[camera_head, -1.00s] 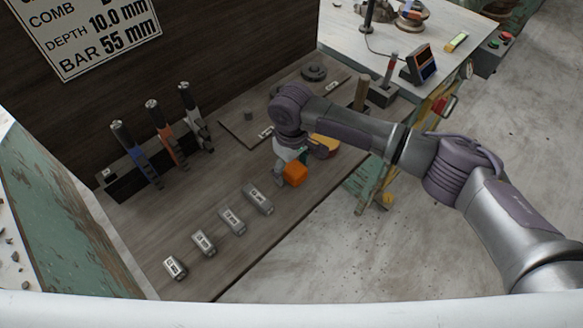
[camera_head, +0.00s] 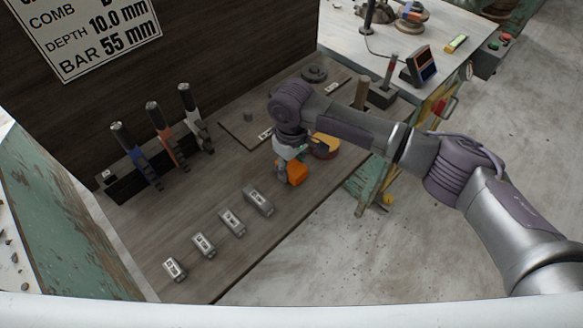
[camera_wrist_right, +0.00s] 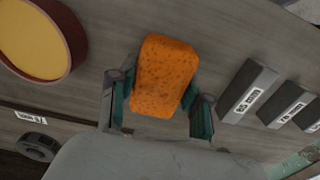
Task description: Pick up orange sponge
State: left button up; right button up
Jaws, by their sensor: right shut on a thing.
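The orange sponge (camera_head: 297,173) is at the front right part of the wooden bench, just right of the row of metal blocks. It fills the middle of the right wrist view (camera_wrist_right: 163,77). My right gripper (camera_head: 285,172) reaches down over it, and in the wrist view its two green-padded fingers (camera_wrist_right: 158,100) stand on either side of the sponge, shut on it. Whether the sponge is clear of the bench top I cannot tell. My left gripper is not in view.
Several labelled metal blocks (camera_head: 231,221) line the bench to the left of the sponge.

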notch_tip(320, 180, up, 3)
jog(key=shift+f, duration=0.1)
jog(key=s+d+r, duration=0.7)
jog(key=s+d, duration=0.1)
jog(key=shift+s, duration=0.2)
